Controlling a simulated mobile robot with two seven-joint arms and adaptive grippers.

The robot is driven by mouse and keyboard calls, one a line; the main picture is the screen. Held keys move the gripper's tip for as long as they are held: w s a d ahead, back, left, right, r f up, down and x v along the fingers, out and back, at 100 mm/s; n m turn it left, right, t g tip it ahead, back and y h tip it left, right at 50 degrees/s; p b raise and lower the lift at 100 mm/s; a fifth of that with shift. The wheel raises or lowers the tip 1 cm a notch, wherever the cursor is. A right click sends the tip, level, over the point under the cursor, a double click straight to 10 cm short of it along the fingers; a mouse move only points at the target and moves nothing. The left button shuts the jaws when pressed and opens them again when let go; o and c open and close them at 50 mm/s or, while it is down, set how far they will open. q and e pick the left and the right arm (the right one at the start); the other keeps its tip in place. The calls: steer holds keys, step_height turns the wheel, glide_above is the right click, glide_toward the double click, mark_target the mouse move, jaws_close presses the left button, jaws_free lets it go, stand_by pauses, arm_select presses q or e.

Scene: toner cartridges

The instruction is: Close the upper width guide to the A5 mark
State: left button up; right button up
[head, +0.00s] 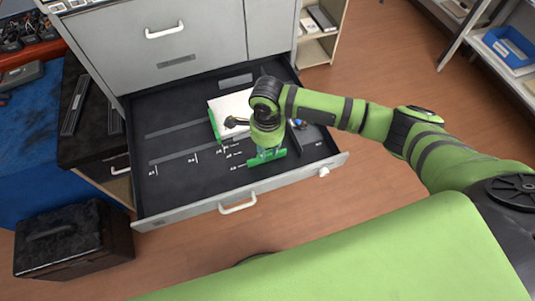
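An open drawer (170,200) with a dark floor holds a white paper stack (232,104). A green guide piece (213,124) stands along the stack's left edge. Another green guide (270,158) lies at the front of the stack, partly covered by my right gripper (266,152). White size marks (193,158) are printed on the drawer floor left of it; their letters are too small to read surely. My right gripper points down at the front green guide, touching or just above it. Its fingertips are too small and covered to judge. My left gripper is out of view.
The drawer's front wall and handle (238,204) face me, with a grey cabinet (170,45) behind. A dark box (312,143) sits in the drawer's right part. A black case (70,238) stands on the floor at left. The drawer's left floor is clear.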

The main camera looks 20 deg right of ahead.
steer(key=shift+f, duration=0.2)
steer(key=shift+c, duration=0.5)
steer(key=c, duration=0.4)
steer(key=shift+o, duration=0.2)
steer(key=shift+w, duration=0.15)
steer(key=shift+w+b, duration=0.35)
steer(key=shift+w, duration=1.1)
steer(key=shift+w+a+r+b, duration=0.1)
steer(key=shift+w+b, duration=0.4)
steer(key=shift+w, duration=0.7)
steer(key=shift+w+a+b, duration=0.1)
steer(key=shift+w+b, duration=0.4)
steer(key=shift+w, duration=0.7)
steer(key=o, duration=0.3)
steer(key=shift+w, duration=0.2)
steer(key=shift+o, duration=0.8)
steer(key=shift+s, duration=0.15)
